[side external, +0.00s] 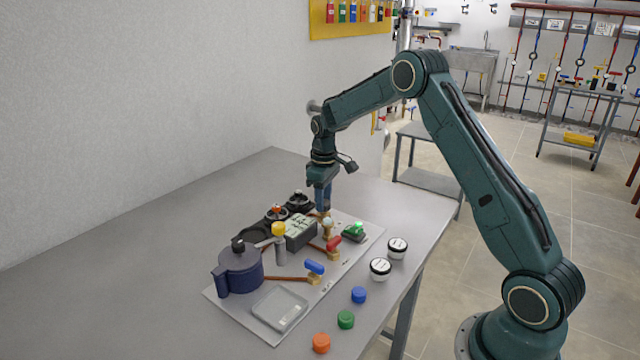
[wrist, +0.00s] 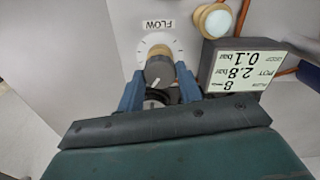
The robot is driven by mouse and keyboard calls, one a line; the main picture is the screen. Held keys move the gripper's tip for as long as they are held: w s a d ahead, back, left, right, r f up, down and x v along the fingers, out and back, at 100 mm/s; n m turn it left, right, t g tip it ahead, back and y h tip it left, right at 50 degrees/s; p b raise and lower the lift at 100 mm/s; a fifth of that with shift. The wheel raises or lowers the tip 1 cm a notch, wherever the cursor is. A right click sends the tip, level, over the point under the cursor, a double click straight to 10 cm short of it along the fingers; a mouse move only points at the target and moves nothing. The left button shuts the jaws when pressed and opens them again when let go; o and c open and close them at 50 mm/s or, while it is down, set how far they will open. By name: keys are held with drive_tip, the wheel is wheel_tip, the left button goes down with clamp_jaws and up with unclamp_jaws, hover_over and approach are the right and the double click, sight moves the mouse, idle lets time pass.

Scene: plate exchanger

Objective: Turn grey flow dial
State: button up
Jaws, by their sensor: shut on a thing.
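The grey flow dial (wrist: 159,72) shows in the wrist view between the two blue fingers of my gripper (wrist: 160,90). A white scale disc lies around its foot, with a "FLOW" label (wrist: 157,24) beyond it. The fingers are shut on the dial from both sides. In the side external view my gripper (side external: 323,208) points straight down at the far part of the grey panel (side external: 262,325). The dial cannot be made out there.
A blue pot (side external: 240,271), a yellow-topped post (side external: 279,230) and red (side external: 333,243) and blue (side external: 315,267) valve handles stand on the panel. Loose caps, one orange (side external: 321,343), lie in front.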

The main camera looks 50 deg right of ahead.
drive_tip(key=shift+m, duration=1.7)
drive_tip(key=o, duration=1)
drive_tip(key=shift+r, duration=0.1)
wheel_tip(320, 180, up, 14)
drive_tip(key=shift+f, duration=0.2)
drive_tip(key=shift+r, duration=0.1)
